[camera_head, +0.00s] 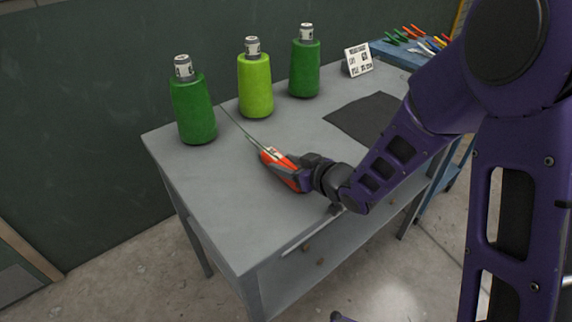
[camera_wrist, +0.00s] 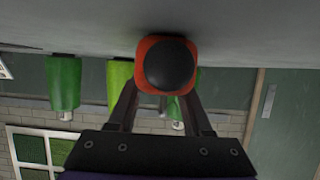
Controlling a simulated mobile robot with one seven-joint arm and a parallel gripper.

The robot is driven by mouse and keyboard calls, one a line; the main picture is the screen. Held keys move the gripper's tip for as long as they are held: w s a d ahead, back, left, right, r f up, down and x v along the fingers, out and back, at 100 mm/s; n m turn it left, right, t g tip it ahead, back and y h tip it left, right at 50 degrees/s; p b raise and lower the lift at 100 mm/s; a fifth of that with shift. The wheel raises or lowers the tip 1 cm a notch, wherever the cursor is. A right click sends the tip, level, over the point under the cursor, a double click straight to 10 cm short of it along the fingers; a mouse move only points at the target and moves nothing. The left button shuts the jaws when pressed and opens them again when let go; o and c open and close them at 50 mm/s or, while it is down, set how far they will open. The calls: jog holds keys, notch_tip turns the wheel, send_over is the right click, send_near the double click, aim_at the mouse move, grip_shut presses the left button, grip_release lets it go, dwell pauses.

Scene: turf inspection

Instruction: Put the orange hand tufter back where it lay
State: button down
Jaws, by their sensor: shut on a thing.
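The orange hand tufter (camera_head: 277,158) is in my gripper (camera_head: 296,174), over the left middle of the grey table (camera_head: 215,205). Its thin metal end points up and left in the head view, toward the green cones. In the wrist view the tufter (camera_wrist: 143,82) shows end-on, an orange body with a round black end, between the two fingers of my gripper (camera_wrist: 166,88). My gripper is shut on it. I cannot tell whether the tufter touches the tabletop. The fingertips are partly hidden behind it.
Two dark green cones (camera_head: 193,110) (camera_head: 305,70) and a lime green cone (camera_head: 256,85) stand along the table's back edge. A dark mat (camera_head: 368,117) and a small sign (camera_head: 357,60) are farther right. A blue cart (camera_head: 400,55) holds several tools. The table's front left is clear.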

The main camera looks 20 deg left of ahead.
jog(key=shift+r, duration=0.15)
jog(key=shift+f, duration=0.2)
jog(key=shift+c, duration=1.6)
grip_release()
jog(key=shift+r, duration=0.3)
jog(key=p+v, duration=0.1)
jog(key=v, duration=1.1)
jog(key=shift+s+f+p, duration=0.1)
jog(key=shift+f+p, duration=0.05)
jog(key=shift+p, duration=0.25)
